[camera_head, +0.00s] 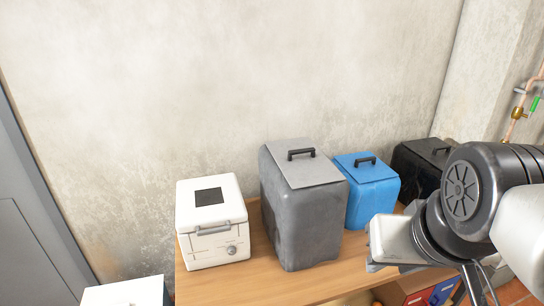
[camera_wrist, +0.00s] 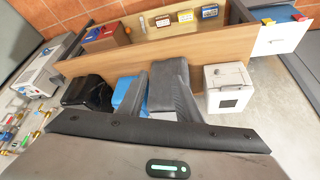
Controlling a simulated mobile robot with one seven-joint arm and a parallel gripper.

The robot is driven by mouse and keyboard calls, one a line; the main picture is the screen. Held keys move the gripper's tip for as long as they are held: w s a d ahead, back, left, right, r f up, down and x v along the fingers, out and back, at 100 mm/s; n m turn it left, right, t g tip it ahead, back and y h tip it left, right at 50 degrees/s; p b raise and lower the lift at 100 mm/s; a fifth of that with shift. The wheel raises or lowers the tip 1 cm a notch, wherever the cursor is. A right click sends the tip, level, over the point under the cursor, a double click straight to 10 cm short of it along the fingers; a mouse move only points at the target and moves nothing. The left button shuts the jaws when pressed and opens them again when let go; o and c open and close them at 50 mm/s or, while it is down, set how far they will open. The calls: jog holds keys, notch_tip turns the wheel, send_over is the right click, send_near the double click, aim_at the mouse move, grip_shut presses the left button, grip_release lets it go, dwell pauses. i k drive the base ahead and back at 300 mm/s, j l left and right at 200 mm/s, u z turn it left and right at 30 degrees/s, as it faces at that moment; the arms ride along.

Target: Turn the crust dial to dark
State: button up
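A white bread maker (camera_head: 212,220) with a dark lid window and a grey front handle stands on the wooden bench. The crust dial looks to be the round grey knob (camera_head: 232,250) low on its front; its setting is too small to read. The bread maker also shows inverted at the right of the wrist view (camera_wrist: 229,90). My gripper (camera_wrist: 160,82) is empty, its two fingers apart. In the head view it is at the right, in front of the bench and well away from the bread maker; its fingers are mostly hidden there.
A tall grey box (camera_head: 305,210) stands just right of the bread maker, then a blue box (camera_head: 368,192) and a black box (camera_head: 420,168). A white cabinet (camera_head: 125,293) is at lower left. Bare bench top (camera_head: 285,285) lies in front of the boxes.

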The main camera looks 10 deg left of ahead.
aim_at(231, 250)
jog(key=j, duration=1.75)
